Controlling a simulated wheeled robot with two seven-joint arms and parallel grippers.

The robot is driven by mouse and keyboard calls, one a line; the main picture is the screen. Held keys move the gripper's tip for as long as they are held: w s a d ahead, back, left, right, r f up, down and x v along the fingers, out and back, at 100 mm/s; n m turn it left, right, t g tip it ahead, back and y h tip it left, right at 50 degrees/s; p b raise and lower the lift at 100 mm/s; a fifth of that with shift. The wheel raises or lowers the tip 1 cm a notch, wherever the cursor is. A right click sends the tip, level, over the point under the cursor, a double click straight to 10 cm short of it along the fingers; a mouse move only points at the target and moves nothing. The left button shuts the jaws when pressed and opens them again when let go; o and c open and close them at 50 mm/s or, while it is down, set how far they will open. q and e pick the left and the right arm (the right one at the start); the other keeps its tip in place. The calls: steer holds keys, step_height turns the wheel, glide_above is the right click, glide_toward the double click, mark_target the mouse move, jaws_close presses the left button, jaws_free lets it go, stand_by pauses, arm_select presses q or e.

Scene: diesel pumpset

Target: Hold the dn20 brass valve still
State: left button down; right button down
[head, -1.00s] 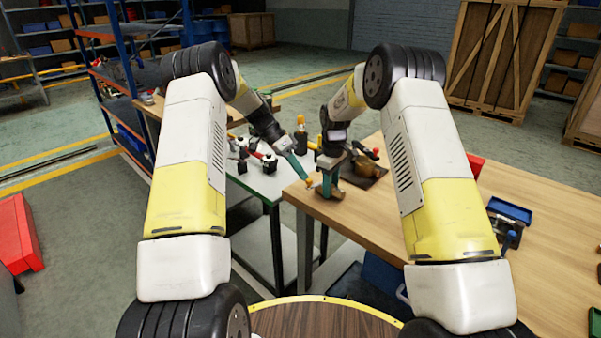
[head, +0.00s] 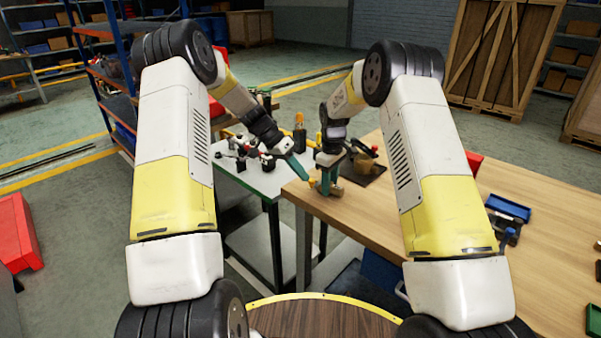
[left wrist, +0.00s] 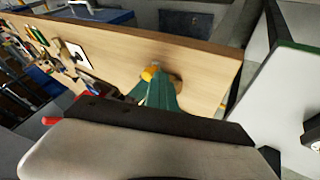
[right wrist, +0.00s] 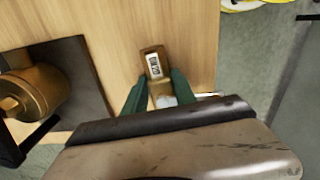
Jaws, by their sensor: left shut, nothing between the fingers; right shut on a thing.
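The brass valve (right wrist: 152,62) carries a small label that appears to read DN20. It is at the near left corner of the wooden bench. My right gripper (head: 328,187) is shut on it, with green fingers on either side in the right wrist view. My left gripper (head: 309,182) is shut and empty, its fingertips close to the valve's left side. In the left wrist view its green fingers (left wrist: 152,85) are together and partly hide a brownish part behind them. A small orange-yellow piece shows at their tips; I cannot tell whether they touch it.
A larger brass fitting (right wrist: 32,92) sits on a dark plate (right wrist: 75,75) beside the valve. A grey side table (head: 255,180) with several tools stands left of the wooden bench (head: 420,240). A blue tray (head: 508,209) lies at the right. The bench front is mostly clear.

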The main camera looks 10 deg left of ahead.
arm_select(q)
steer(key=shift+w+a, duration=0.15)
steer(key=shift+w, duration=0.5)
arm_select(e)
steer(key=shift+a, duration=0.1)
arm_select(q)
steer(key=w+a, duration=0.2)
steer(key=a, duration=0.1)
steer(key=shift+w+f, duration=0.15)
steer(key=shift+w, duration=0.1)
steer(key=v, duration=1)
steer(key=x, duration=0.7)
steer(key=s+x, duration=0.1)
steer(key=x, duration=0.2)
steer(key=shift+d, duration=0.15)
steer(key=shift+s+d, duration=0.85)
steer(key=shift+d, duration=0.05)
steer(key=shift+s+d, duration=0.35)
steer(key=shift+d, duration=0.05)
